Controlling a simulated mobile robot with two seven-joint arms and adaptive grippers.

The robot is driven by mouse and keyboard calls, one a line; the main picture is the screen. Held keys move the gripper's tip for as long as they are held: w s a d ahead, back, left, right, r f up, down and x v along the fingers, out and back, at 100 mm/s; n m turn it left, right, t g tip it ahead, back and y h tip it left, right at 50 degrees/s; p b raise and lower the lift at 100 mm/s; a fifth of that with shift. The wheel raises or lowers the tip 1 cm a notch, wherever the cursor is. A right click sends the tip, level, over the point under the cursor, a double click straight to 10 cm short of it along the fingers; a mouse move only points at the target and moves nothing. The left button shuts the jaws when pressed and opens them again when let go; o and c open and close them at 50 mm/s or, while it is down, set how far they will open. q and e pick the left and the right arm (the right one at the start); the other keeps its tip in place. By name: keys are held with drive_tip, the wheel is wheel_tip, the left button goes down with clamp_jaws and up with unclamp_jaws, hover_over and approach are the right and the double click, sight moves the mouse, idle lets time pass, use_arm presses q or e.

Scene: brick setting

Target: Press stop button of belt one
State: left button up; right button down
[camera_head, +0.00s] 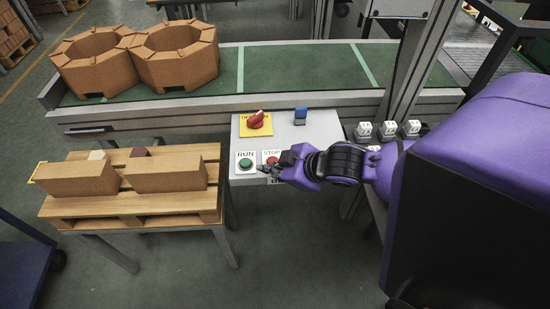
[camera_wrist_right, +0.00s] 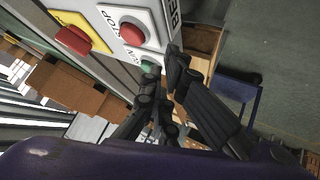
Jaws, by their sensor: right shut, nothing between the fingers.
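The red STOP button (camera_head: 272,160) sits on the pale control panel (camera_head: 318,130), right of the green RUN button (camera_head: 246,164). In the right wrist view the red button (camera_wrist_right: 132,33) shows clear of the fingers, and the green button (camera_wrist_right: 150,67) is partly covered by them. My right gripper (camera_head: 266,170) is shut and empty at the panel's front edge, just below the STOP button; in the right wrist view (camera_wrist_right: 166,72) its fingertips are near the green button. I cannot tell whether it touches the panel. My left gripper is not in view.
A red rotary switch on a yellow plate (camera_head: 256,124) and a blue switch (camera_head: 300,116) sit farther back on the panel. The green belt (camera_head: 290,68) carries two octagonal brick rings (camera_head: 176,54). A wooden pallet (camera_head: 140,208) with bricks stands left of the panel.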

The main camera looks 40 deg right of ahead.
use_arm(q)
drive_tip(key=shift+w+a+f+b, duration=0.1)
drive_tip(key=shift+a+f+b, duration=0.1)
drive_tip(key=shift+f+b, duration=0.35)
use_arm(e)
drive_tip(key=w+d+r+n, duration=0.1)
drive_tip(key=w+r, duration=0.1)
drive_tip(key=r, duration=0.3)
drive_tip(key=w+d+r+n+h, duration=0.1)
drive_tip(key=w+r, duration=0.2)
drive_tip(key=r, duration=0.2)
drive_tip(key=shift+w+n, duration=0.3)
wheel_tip(320, 180, down, 7)
drive_tip(key=b, duration=0.5)
drive_tip(key=shift+s, duration=0.1)
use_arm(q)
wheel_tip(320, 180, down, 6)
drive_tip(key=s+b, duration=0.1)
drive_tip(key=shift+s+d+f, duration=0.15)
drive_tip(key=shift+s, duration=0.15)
use_arm(e)
drive_tip(key=shift+f, duration=1)
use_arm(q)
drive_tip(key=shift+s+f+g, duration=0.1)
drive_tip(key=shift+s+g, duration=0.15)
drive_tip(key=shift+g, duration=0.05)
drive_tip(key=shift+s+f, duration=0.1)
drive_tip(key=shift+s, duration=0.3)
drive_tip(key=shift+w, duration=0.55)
